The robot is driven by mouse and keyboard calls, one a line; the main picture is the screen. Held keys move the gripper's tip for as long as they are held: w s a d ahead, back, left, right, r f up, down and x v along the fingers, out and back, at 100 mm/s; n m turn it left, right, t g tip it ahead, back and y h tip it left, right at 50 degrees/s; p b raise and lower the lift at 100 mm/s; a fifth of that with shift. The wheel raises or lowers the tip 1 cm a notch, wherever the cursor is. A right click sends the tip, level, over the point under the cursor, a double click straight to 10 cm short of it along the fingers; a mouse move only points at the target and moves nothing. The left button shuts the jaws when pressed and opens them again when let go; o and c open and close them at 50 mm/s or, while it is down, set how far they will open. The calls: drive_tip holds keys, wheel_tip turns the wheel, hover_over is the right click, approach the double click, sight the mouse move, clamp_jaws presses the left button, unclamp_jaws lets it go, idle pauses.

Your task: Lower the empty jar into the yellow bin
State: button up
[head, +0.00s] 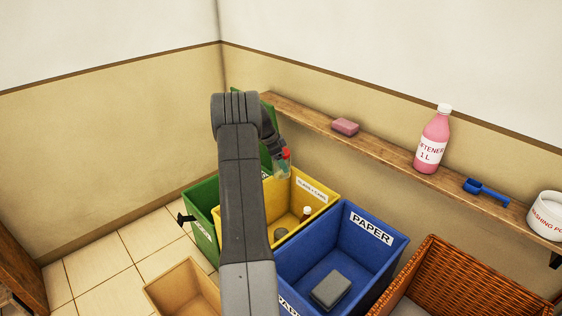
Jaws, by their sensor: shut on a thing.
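The jar (283,170) is clear with a red top, and it hangs above the far part of the yellow bin. My gripper (279,150) is small in view and partly hidden by my arm; it is shut on the jar near its red top. The yellow bin (325,207) stands open on the floor, with a "GLASS + CANS" label on its inner back wall. Inside it are a grey can-like thing (280,233) and a small bottle with a white cap (306,213). My arm hides the bin's left part.
A green bin (203,210) stands left, and a blue paper bin (378,255) with a grey block (331,290) stands right. A wicker basket (465,285) and a wooden box (180,290) are nearer. A wall shelf (390,158) behind holds a pink softener bottle (433,140).

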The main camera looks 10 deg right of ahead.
wheel_tip(320, 180, down, 9)
drive_tip(key=b, duration=0.2)
drive_tip(key=shift+f, duration=0.15)
drive_tip(key=shift+b, duration=0.3)
idle(0.4)
